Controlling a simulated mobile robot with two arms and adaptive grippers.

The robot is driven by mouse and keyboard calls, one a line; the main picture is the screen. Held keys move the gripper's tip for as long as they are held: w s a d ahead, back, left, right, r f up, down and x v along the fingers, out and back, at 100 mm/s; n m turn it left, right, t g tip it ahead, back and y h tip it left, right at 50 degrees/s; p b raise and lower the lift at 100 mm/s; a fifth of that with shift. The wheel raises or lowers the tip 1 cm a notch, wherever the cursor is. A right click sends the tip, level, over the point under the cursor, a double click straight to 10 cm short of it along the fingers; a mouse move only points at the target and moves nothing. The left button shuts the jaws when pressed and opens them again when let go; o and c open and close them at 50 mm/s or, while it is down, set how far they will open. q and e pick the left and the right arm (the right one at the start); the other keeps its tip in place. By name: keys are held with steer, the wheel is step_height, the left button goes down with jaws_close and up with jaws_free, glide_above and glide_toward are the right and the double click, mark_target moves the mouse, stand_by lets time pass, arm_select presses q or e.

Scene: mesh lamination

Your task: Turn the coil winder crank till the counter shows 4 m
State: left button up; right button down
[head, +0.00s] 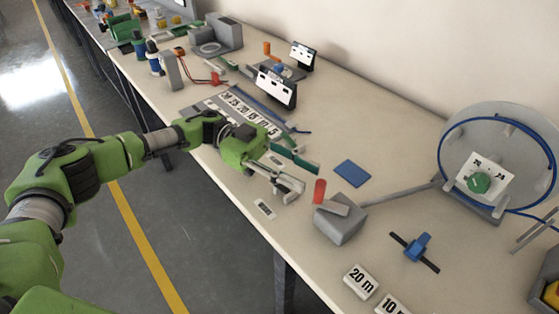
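The winder stands at the right, with a large grey disc (508,128) and a blue line around it. A white plate (497,177) with a green knob (479,183) sits at its front; its small black marks are not legible. A grey block (341,222) with a short arm and an upright red handle (319,190), which looks like the crank, is joined to the winder by a grey rod (398,194). My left gripper (290,187) appears open and empty, just left of the red handle and apart from it. My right gripper is not in view.
A blue square (352,173), a blue clip (417,247) on a dark strip and white number blocks (360,281) lie on the table. A yellow-filled bin (548,293) is at the right edge.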

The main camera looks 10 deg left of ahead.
arm_select(q)
steer(key=v, duration=0.7)
